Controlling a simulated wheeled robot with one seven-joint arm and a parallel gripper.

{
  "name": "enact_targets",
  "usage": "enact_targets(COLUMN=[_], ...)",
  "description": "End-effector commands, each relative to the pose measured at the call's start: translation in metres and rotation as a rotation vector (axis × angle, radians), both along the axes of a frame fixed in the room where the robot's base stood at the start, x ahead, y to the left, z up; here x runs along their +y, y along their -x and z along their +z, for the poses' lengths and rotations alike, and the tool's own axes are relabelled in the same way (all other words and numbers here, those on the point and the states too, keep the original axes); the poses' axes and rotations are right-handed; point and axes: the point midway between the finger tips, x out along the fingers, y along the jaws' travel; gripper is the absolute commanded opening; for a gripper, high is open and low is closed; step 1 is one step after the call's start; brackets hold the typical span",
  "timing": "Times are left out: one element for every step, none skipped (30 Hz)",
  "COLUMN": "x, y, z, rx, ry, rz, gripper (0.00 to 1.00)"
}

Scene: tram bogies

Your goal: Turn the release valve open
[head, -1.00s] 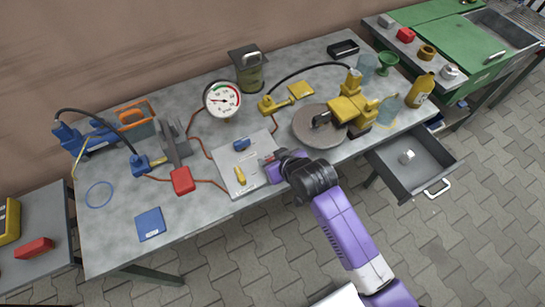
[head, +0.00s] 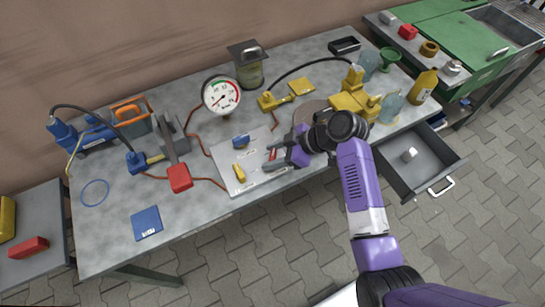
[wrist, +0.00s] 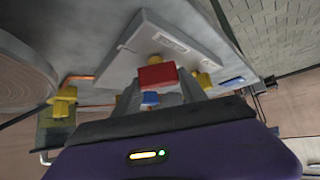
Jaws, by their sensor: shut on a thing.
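A pale valve panel (head: 257,158) lies on the workbench, with a blue handle (head: 241,141), a yellow handle (head: 239,173) and a red handle (head: 272,154). My gripper (head: 276,159) reaches in from the right and is shut on the red handle. The panel's labels are too small to read, so I cannot tell which handle is marked release. A round dial gauge (head: 221,95) stands behind the panel.
A yellow pump assembly (head: 352,104) and a round disc (head: 307,109) are right of the panel, partly behind my arm. A red block (head: 179,177) and blue booklet (head: 147,223) lie left. An open drawer (head: 420,165) juts out at the bench's front right.

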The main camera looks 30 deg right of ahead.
Motion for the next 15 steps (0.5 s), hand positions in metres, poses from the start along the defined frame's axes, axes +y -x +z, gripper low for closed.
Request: enact_targets(x=[-0.0014, -0.0014, -0.0018, -0.0016, -0.0017, -0.0016, -0.0016, -0.0017, -0.0013, -0.0013, -0.0017, -0.0011, -0.0011, -0.0015, -0.0011], y=[-0.0027, -0.0023, -0.0026, -0.0023, -0.0026, -0.0023, -0.0027, -0.0022, -0.0024, -0.0021, -0.0022, -0.0019, -0.0018, -0.0019, -0.0014], z=[-0.0019, -0.0025, -0.0023, -0.0027, -0.0027, -0.0029, -0.0028, -0.0031, -0.0026, -0.003, -0.0026, -0.0025, -0.0025, -0.002, -0.0023], rx=[-0.003, -0.002, -0.004, -0.003, -0.003, -0.003, -0.004, -0.003, -0.003, -0.003, -0.003, -0.002, -0.002, -0.002, -0.001], ry=[-0.001, -0.001, 0.0, 0.0, 0.001, 0.001, 0.002, 0.001, 0.001, 0.001, 0.001, 0.002, 0.002, 0.002, 0.002], rz=[0.042, 0.072, 0.109, 0.138, 0.166, 0.204, 0.233, 0.26, 0.297, 0.323, 0.348, 0.383, 0.407, 0.429, 0.46], gripper=[0.09, 0.09, 0.09, 0.09, 0.09, 0.09, 0.09, 0.09, 0.09, 0.09, 0.09, 0.09, 0.09, 0.09, 0.09])
